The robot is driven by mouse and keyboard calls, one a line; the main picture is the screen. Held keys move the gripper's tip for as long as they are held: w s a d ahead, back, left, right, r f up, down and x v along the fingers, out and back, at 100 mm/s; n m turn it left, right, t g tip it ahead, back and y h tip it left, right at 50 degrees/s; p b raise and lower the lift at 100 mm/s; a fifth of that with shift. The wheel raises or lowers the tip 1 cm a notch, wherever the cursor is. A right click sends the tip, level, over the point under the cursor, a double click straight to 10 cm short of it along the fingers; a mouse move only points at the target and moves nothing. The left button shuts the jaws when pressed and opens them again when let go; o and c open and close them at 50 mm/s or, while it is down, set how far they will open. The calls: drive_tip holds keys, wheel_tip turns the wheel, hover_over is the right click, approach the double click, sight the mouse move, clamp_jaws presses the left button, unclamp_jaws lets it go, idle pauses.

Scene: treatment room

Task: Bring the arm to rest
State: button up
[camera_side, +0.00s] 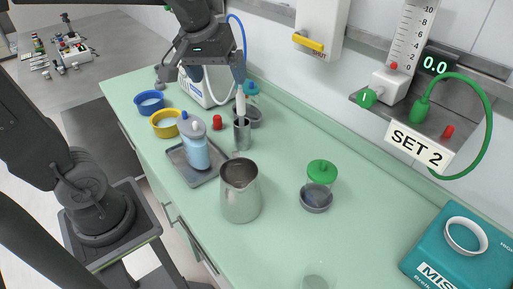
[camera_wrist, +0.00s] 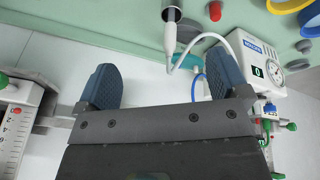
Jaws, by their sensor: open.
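My gripper (camera_side: 213,74) is at the top of the side view, above the far part of the green counter (camera_side: 285,225). In the wrist view my gripper (camera_wrist: 161,82) shows two blue fingers wide apart with nothing between them. A white wand (camera_side: 240,101) stands upright in a metal cup (camera_side: 242,134), just below and right of the fingers in the side view. In the wrist view the wand (camera_wrist: 170,38) and cup (camera_wrist: 172,11) lie beyond the fingertips, apart from them. A white hose (camera_wrist: 191,48) runs from the wand to a white machine with a gauge.
A light blue bottle (camera_side: 195,152) is on a grey tray (camera_side: 208,178). The white machine (camera_side: 196,91) is behind my gripper. Wall fixtures line the right.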

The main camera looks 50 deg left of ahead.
drive_tip(key=s+d+f+m+t, duration=0.2)
drive_tip(key=s+m, duration=0.4)
drive_tip(key=s, duration=0.5)
drive_tip(key=shift+d+f+m+h, duration=0.3)
drive_tip(key=shift+d+f, duration=0.35)
drive_tip(key=shift+d, duration=0.4)
